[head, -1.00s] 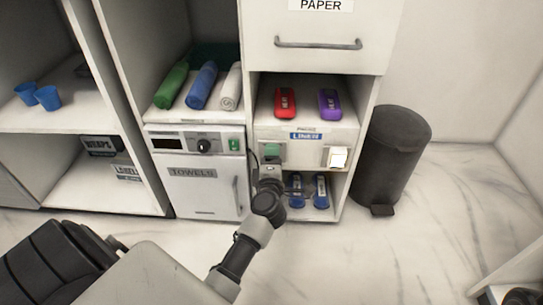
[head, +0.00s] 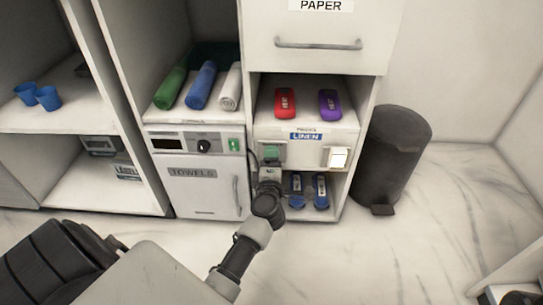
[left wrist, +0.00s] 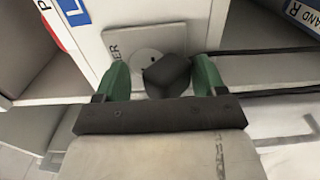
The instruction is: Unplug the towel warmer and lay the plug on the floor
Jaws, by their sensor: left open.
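The towel warmer (head: 205,180) is a white cabinet marked TOWELS, with a dial and a green switch, below the rolled towels in the head view. In the left wrist view its dark plug (left wrist: 168,75) sits at a pale round socket (left wrist: 148,58) on a white panel. My left gripper (head: 271,155) is at the front of the LINEN unit in the head view and hides the plug there. Its green fingers (left wrist: 164,80) are open, one on each side of the plug. I cannot tell whether they touch it. My right gripper is not in view.
Red (head: 285,103) and purple (head: 330,104) items lie above. A dark bin (head: 393,160) stands right. The marble floor (head: 350,255) in front is clear.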

